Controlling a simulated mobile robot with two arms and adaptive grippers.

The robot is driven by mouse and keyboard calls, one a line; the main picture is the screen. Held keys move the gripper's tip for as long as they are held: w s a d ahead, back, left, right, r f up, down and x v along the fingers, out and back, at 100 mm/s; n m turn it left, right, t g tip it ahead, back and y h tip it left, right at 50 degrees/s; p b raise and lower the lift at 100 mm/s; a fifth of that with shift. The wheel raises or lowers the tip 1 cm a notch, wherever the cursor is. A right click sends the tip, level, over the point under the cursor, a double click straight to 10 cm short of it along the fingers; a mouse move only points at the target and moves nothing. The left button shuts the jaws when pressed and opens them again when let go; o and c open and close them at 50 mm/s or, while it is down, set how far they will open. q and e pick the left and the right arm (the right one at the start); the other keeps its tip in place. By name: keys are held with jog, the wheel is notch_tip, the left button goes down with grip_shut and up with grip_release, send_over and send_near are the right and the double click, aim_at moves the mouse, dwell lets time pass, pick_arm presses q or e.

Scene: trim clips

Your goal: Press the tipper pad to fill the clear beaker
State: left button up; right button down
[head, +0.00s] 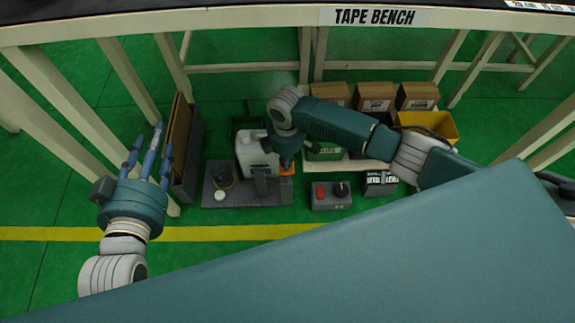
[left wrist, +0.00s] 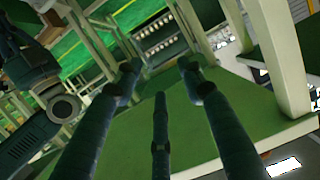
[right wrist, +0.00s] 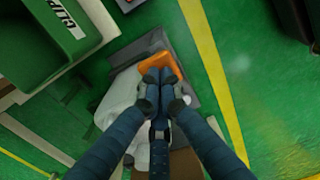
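An orange pad (head: 287,169) shows at the right side of a white machine (head: 250,152) on a dark grey base (head: 265,201). I take it for the tipper pad. My right gripper (head: 285,165) is over this corner and partly covers it. In the right wrist view its fingertips (right wrist: 158,82) are together just over the orange pad (right wrist: 157,46); I cannot tell whether they touch it. My left gripper (head: 150,155) is raised at the left, fingers spread and empty; they also show in the left wrist view (left wrist: 160,80). I cannot make out the clear beaker.
A control box (head: 331,196) with a red button and black knob stands right of the base. Behind are cardboard boxes (head: 375,95), a yellow bin (head: 430,124) and a green bin (right wrist: 40,35). A brown panel (head: 180,138) stands left. The bench frame surrounds the area.

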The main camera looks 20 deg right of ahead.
jog(key=shift+f, duration=0.15)
dwell(0.3)
jog(key=shift+f+b, duration=0.3)
jog(key=shift+f, duration=0.6)
pick_arm(q)
jog(key=r+t, duration=0.1)
jog(key=r, duration=0.2)
jog(key=w+d+r+t, duration=0.1)
jog(key=r, duration=0.1)
jog(key=shift+r+t+h, duration=0.2)
jog(key=shift+t+h, duration=0.1)
jog(key=shift+f, duration=0.1)
pick_arm(e)
jog(key=shift+s, duration=0.1)
